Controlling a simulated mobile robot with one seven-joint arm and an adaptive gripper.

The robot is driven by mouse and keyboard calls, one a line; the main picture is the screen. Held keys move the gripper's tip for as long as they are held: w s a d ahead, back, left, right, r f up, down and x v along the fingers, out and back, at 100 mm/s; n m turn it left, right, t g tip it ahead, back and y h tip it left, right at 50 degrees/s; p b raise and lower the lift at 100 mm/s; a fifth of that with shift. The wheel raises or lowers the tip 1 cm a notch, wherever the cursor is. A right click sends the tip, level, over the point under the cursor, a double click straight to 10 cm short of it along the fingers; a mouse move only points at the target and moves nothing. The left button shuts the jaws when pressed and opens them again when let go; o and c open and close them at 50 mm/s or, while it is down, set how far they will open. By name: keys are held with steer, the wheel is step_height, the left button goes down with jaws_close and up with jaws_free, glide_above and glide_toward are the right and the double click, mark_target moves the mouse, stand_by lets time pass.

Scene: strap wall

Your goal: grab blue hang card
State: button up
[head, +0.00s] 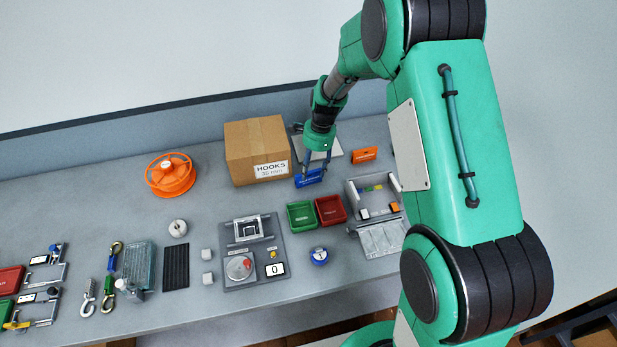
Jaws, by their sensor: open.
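The blue hang card (309,179) is a small blue piece on the grey bench, just right of the cardboard box. My gripper (315,169) points down at it from above, with its fingers open. The fingertips are at or very close to the card and overlap it in the picture. I cannot tell whether they touch it. The fingers hide part of the card's upper edge.
The HOOKS cardboard box (255,146) stands close to the left. An orange card (364,154) is to the right, near a grey open holder (373,196). Green (301,214) and red (330,209) trays lie in front. An orange reel (170,175) is further left.

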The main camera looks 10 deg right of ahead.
mark_target(310, 173)
steer(key=shift+w+a+f+b, duration=0.15)
steer(key=shift+f+b, duration=0.1)
steer(key=shift+f, duration=0.6)
steer(key=shift+s+a+f+b, duration=0.1)
steer(key=shift+a+f+b, duration=0.1)
steer(key=shift+f, duration=0.6)
steer(key=shift+w+a+f+b, duration=0.15)
steer(key=shift+f+b, duration=0.1)
steer(key=shift+f, duration=0.6)
steer(key=shift+s, duration=0.1)
steer(key=c, duration=0.8)
